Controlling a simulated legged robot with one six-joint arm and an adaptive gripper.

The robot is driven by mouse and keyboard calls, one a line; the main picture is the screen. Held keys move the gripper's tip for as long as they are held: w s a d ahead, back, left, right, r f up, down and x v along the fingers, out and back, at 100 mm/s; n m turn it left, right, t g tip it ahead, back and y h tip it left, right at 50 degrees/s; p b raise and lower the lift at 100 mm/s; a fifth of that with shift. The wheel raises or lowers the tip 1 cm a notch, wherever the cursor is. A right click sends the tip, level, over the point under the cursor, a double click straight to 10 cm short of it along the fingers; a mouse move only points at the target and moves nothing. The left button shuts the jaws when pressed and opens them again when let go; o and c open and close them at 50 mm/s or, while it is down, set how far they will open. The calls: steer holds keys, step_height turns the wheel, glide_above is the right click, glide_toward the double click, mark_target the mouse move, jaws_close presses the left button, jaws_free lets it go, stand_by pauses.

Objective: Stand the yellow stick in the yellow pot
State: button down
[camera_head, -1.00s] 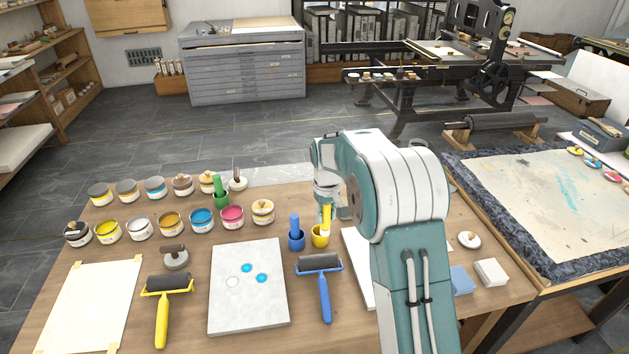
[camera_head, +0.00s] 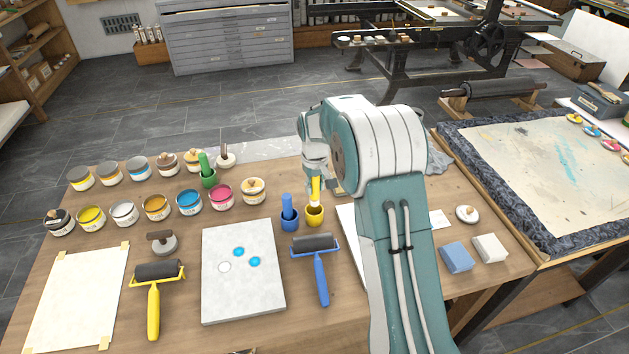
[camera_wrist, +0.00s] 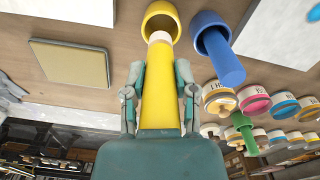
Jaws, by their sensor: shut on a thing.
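My gripper (camera_wrist: 160,88) is shut on the yellow stick (camera_wrist: 164,110) in the wrist view, one finger on each side. The stick also shows upright in the head view (camera_head: 315,188), below my gripper (camera_head: 324,184). Its pale end overlaps the mouth of the yellow pot (camera_wrist: 174,9) in the wrist view. In the head view the pot (camera_head: 314,219) stands on the table directly under the stick. How deep the end sits in the pot, if at all, I cannot tell.
A blue pot (camera_head: 289,222) holding a blue stick (camera_head: 287,203) stands close left of the yellow pot. A green stick (camera_head: 205,164) stands in a green pot farther back left, among several ink cans. A blue-handled roller (camera_head: 321,272) lies in front.

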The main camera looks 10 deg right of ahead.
mark_target(314, 200)
steer(key=shift+a+f, duration=0.1)
steer(key=shift+f, duration=2.7)
steer(key=shift+c, duration=1.6)
jaws_free()
step_height(314, 200, up, 11)
steer(key=shift+f, duration=0.2)
steer(key=shift+r, duration=0.65)
